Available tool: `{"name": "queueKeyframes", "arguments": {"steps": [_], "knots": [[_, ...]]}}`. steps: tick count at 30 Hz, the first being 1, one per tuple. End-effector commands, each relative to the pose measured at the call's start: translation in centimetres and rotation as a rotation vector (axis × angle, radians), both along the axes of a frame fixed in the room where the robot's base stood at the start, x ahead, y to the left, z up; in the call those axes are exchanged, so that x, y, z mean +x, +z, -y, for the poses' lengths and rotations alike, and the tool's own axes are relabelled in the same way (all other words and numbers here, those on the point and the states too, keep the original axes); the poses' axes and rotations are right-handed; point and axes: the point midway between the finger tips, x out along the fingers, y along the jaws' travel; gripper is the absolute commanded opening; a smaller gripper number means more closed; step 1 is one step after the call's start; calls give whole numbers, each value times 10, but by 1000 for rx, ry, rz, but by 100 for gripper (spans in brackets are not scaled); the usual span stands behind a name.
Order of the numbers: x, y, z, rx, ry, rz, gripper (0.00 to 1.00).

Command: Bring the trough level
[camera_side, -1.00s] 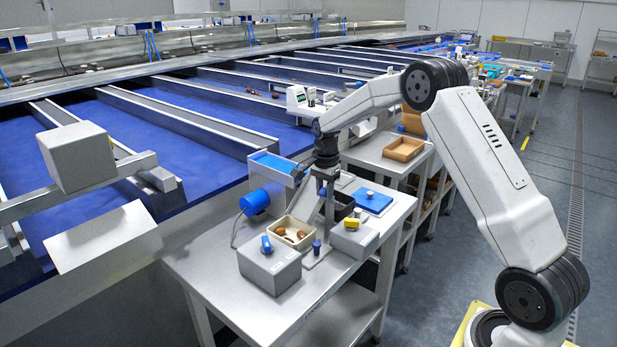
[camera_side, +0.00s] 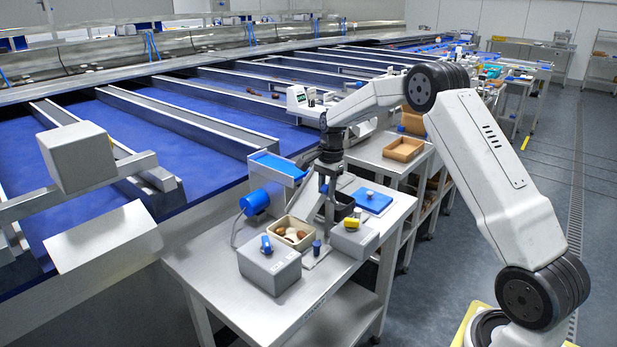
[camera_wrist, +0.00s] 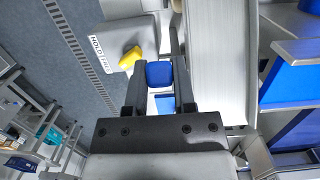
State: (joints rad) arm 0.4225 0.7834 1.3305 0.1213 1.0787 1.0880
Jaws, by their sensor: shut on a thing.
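The trough (camera_side: 308,202) is a pale metal channel on the near table, sloping down toward a cream tray (camera_side: 274,232) of brown dates; part of it is behind my gripper (camera_side: 329,203). In the wrist view, the trough (camera_wrist: 218,65) is a long pale surface just right of the fingers. There, my gripper (camera_wrist: 160,75) is shut on a blue block (camera_wrist: 159,73) between its fingertips. The side view does not show this block clearly, and how it joins the trough is hidden.
Grey boxes stand left (camera_side: 269,268) and right (camera_side: 352,240) of the tray, with a blue-capped post (camera_side: 316,248) between them. The right box has a yellow knob (camera_side: 352,223). A blue motor (camera_side: 255,203) is at left; a blue lid (camera_side: 373,202) lies at right.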

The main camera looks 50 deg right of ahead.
Motion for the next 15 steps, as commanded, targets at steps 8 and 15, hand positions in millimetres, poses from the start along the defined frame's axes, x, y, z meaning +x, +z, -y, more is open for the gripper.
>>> {"name": "queueKeyframes", "arguments": {"steps": [8, 15], "knots": [[1, 8, 17, 191, -2, 4, 0], [1, 12, 31, 370, -1, 5, 0]]}}
